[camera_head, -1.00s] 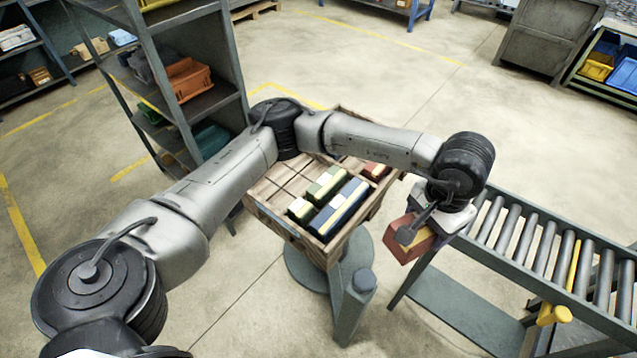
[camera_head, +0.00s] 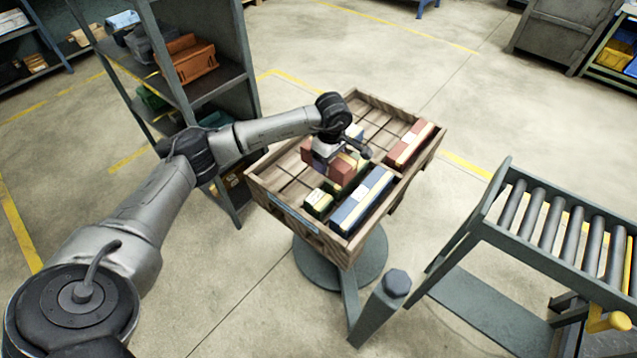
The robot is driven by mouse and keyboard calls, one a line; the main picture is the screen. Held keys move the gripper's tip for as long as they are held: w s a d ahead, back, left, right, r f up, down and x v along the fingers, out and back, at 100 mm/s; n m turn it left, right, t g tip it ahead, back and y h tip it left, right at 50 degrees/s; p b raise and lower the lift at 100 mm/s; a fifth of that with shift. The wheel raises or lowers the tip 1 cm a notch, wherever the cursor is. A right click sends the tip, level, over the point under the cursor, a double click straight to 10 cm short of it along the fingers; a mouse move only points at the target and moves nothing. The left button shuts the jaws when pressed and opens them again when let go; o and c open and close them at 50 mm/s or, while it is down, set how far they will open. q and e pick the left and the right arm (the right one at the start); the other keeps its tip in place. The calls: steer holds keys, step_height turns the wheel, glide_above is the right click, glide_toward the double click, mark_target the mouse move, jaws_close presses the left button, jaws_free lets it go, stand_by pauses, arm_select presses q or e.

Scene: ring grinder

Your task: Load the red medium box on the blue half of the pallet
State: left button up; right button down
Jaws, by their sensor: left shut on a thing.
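The wooden pallet (camera_head: 284,225) is a divided tray on a round grey stand. A blue strip (camera_head: 292,212) shows on its near left edge. My left gripper (camera_head: 328,154) is shut on the red box (camera_head: 340,174) and holds it over the middle of the pallet, beside the green boxes. I cannot tell if the red box touches the pallet floor. In the pallet lie a small green box (camera_head: 318,204), a long blue box (camera_head: 361,202) and a red box with a light top (camera_head: 409,145). My gripper and its load partly hide a green box behind. My right gripper is out of view.
A roller conveyor (camera_head: 530,245) stands at the right, and a grey post (camera_head: 380,307) stands before the pallet. A shelf rack (camera_head: 203,95) with an orange bin (camera_head: 184,59) is close behind the pallet's left side. The left compartments of the pallet look empty.

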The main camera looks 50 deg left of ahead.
arm_select(q)
steer(key=b, duration=0.3)
glide_above(294, 178)
step_height(294, 178, down, 7)
steer(key=shift+d+f, duration=0.1)
steer(key=shift+d, duration=0.05)
steer(key=shift+f+b, duration=0.95)
steer(key=shift+f, duration=0.85)
steer(key=shift+s+f, duration=0.1)
steer(key=shift+f, duration=0.05)
steer(key=shift+f, duration=0.2)
steer(key=o, duration=1.3)
